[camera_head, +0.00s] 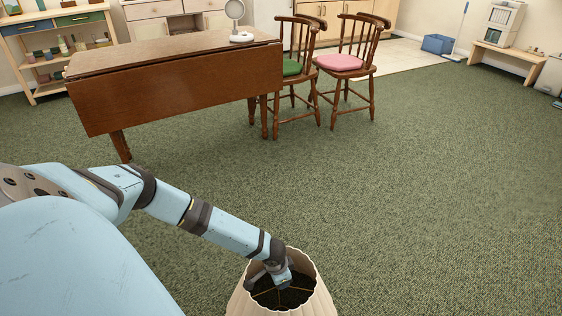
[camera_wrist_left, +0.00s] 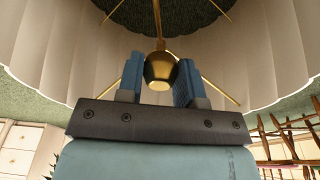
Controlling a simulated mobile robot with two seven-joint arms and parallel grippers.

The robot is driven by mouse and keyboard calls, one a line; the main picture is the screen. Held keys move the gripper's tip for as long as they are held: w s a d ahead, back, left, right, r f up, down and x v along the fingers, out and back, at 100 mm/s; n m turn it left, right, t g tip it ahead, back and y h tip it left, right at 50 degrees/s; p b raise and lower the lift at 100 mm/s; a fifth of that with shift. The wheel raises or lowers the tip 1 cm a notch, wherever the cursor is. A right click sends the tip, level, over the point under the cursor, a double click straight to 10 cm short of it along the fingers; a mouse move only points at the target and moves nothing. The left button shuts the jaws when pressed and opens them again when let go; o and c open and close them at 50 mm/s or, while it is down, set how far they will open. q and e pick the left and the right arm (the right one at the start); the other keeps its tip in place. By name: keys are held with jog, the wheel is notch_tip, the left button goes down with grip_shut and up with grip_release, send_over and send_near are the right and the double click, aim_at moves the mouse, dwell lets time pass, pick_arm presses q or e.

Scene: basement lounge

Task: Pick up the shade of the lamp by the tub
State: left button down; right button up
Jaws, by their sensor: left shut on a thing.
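The cream pleated lampshade (camera_head: 240,301) is at the bottom of the head view, its scalloped open top facing up and its lower part cut off by the frame. My left gripper (camera_head: 277,280) reaches down into that opening. In the left wrist view the shade's pleated wall (camera_wrist_left: 40,62) surrounds the view above my gripper (camera_wrist_left: 160,82). The gripper's two blue fingers are shut on the brass hub (camera_wrist_left: 160,70) where the shade's thin spokes meet. No lamp base or stand shows. My right gripper is not in view.
A brown drop-leaf table (camera_head: 180,98) stands at the upper left. Two wooden chairs, with a green cushion (camera_head: 291,67) and a pink cushion (camera_head: 339,62), are beside it. A blue bin (camera_head: 437,44) sits far back right. The green carpet (camera_head: 420,190) is clear at centre and right.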

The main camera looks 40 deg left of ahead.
pick_arm(q)
notch_tip(320, 180, up, 20)
jog(key=p, duration=1)
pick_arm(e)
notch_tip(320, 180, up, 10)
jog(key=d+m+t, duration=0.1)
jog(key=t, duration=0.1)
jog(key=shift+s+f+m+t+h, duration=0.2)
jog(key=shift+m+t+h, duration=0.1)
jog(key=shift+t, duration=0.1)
